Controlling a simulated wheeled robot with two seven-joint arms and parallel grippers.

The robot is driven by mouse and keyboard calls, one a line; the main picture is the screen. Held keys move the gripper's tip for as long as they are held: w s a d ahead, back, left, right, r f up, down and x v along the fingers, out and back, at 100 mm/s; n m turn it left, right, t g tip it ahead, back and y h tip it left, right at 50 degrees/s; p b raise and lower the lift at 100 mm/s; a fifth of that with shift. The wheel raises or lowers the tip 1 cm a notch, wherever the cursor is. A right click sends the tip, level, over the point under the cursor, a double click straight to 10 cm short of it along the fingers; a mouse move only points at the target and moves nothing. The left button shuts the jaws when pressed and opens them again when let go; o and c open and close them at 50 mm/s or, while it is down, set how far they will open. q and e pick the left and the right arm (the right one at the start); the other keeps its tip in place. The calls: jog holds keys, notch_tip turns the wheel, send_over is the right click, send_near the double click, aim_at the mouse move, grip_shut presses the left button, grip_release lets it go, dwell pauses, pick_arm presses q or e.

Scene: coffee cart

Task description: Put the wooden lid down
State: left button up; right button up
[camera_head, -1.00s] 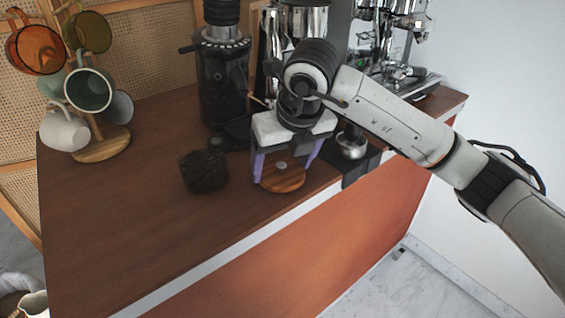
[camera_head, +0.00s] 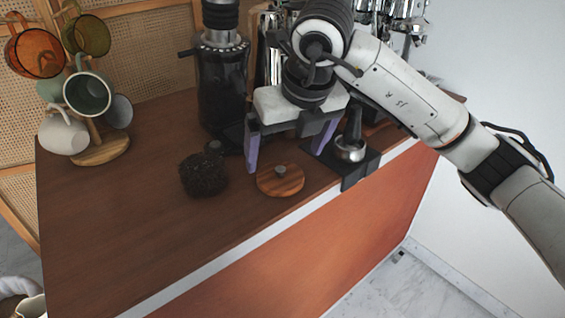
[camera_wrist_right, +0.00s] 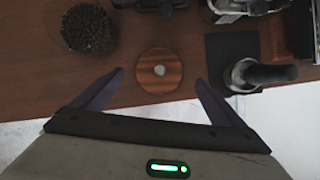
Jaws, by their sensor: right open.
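The wooden lid (camera_head: 281,181) is a round, striped brown disc with a small grey knob. It lies flat on the wooden counter, near its front edge. In the right wrist view the lid (camera_wrist_right: 158,70) lies beyond the fingertips, between their lines. My right gripper (camera_head: 285,160) has two purple fingers spread wide, open and empty, above and behind the lid in the head view. The fingers also show apart in the right wrist view (camera_wrist_right: 160,80), with nothing between them touching. My left gripper is not clearly in view.
A jar of dark coffee beans (camera_head: 204,175) stands left of the lid. A tamper (camera_head: 350,148) on a black mat (camera_head: 362,168) is to the right. A grinder (camera_head: 222,85) stands behind, and a mug tree with mugs (camera_head: 88,92) at left. The front left counter is clear.

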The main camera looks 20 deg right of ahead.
jog(key=v, duration=0.6)
dwell(0.3)
